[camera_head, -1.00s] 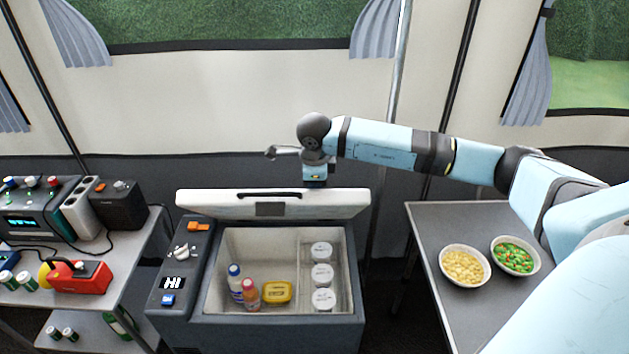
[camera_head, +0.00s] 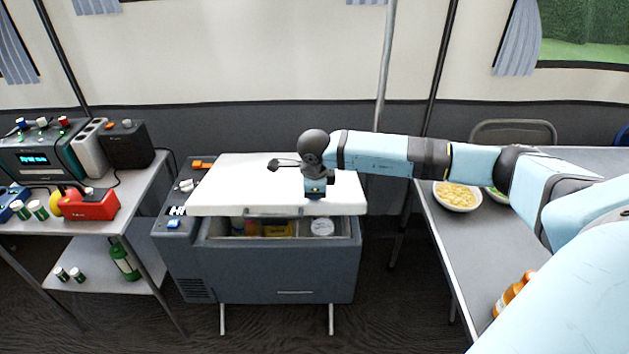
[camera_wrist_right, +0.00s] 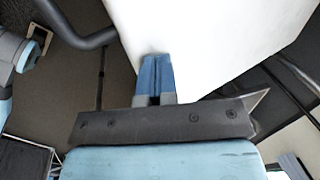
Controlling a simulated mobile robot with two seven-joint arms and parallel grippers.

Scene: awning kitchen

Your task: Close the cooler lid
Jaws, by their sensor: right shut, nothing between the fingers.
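The cooler (camera_head: 275,265) stands in the middle on short legs, its body dark grey. Its white lid (camera_head: 240,175) is tilted down over most of the opening, and its front edge is still above the body. Through the gap I see a yellow container (camera_head: 277,229) and a white-topped can (camera_head: 322,227). My right gripper (camera_head: 315,193) is over the right front of the lid, pointing down. In the right wrist view its blue fingers (camera_wrist_right: 155,78) are together and empty, at the white lid (camera_wrist_right: 200,40), seemingly touching it. My left gripper is out of view.
A side table (camera_head: 465,255) with a bowl of yellow food (camera_head: 457,196) and an orange bottle (camera_head: 513,294) stands at right. A shelf table at left holds a red device (camera_head: 90,205). A pole (camera_head: 385,65) rises behind the cooler.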

